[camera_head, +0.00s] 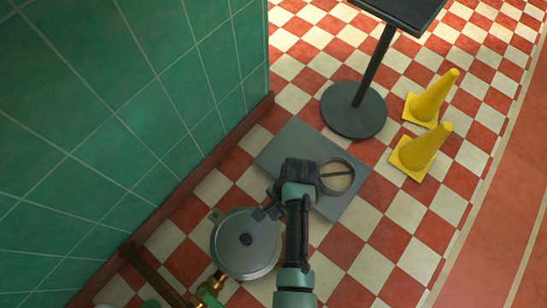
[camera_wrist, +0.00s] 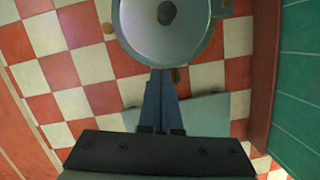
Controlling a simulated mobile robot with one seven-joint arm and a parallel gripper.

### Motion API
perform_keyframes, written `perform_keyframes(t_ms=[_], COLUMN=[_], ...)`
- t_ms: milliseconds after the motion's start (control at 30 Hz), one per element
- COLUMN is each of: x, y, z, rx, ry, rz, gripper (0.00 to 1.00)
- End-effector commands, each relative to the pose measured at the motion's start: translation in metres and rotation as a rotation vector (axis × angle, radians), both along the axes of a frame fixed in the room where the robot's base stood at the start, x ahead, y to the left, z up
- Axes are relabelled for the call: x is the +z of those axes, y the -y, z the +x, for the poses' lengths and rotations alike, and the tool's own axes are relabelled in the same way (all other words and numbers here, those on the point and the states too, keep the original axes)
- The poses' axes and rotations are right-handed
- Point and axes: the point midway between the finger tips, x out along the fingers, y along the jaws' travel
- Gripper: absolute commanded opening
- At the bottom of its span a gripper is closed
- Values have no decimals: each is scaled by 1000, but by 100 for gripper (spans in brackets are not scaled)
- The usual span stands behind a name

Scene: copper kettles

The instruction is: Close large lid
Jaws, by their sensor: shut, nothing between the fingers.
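The large lid (camera_head: 246,243) is a round grey metal disc with a dark knob in its centre. It lies flat-looking over the big round vessel, seen from above at the lower middle; I cannot tell whether it is fully seated. In the wrist view the lid (camera_wrist: 185,38) fills the top, its far part cut off by the frame edge. My gripper (camera_head: 266,211) is at the rim on the side nearest the grey slab. In the wrist view its fingers (camera_wrist: 160,73) are together and empty, their tips at or very near the rim; contact is unclear.
A grey slab (camera_head: 290,143) on the checkered floor bears a smaller round opening or pot (camera_head: 337,177), partly behind my arm. A black pedestal stand (camera_head: 353,112) and two yellow cones (camera_head: 431,97) (camera_head: 421,152) stand beyond. A green tiled wall (camera_head: 130,110) closes the left; brass pipework (camera_head: 210,290) is below.

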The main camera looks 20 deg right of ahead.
Motion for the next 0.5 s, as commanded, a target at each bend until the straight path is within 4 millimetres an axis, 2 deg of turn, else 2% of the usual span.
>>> perform_keyframes(t_ms=[500], x=[-94], y=[-21], z=[-8], rx=[3], ry=[-3], rz=[-1], gripper=[0])
